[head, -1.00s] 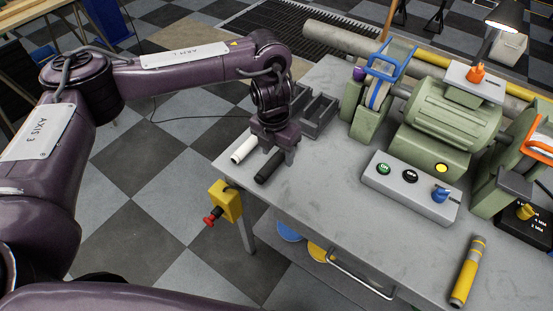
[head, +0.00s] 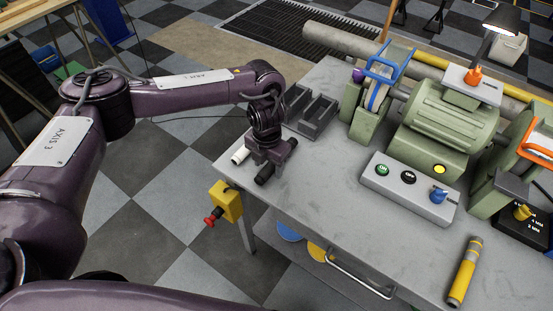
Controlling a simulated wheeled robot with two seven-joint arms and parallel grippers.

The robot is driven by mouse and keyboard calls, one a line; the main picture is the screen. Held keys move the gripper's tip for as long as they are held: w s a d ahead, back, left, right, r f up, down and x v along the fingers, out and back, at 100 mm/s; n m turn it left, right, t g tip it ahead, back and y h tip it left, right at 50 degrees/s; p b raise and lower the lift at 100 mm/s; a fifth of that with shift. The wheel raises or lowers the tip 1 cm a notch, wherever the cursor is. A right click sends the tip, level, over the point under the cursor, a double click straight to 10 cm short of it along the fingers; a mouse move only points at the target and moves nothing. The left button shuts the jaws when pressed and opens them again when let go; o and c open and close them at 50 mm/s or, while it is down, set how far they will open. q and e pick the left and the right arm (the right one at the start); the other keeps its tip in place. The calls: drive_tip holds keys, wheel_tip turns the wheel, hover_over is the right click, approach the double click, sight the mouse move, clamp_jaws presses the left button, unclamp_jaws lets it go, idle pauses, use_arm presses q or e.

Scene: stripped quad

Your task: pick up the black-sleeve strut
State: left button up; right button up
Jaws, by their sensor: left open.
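The black-sleeve strut (head: 264,175) lies on the left part of the grey workbench, with its near dark end showing. The rest of it is hidden under my left gripper (head: 270,164). My left gripper is open and low over the strut, close to the bench top. I cannot tell whether its fingers touch the strut. A white-sleeve strut (head: 239,156) lies just left of it, partly covered by the gripper. My right gripper is out of view.
A dark slotted holder (head: 312,114) stands just behind the gripper. A grey control box (head: 408,188) and a green grinder (head: 445,115) fill the bench's right side. A yellow cylinder (head: 465,272) lies at front right. A yellow stop-button box (head: 227,201) hangs at the left edge.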

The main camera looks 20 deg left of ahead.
use_arm(q)
drive_tip(key=c, duration=1.1)
drive_tip(key=shift+o, duration=0.2)
drive_tip(key=shift+r, duration=0.1)
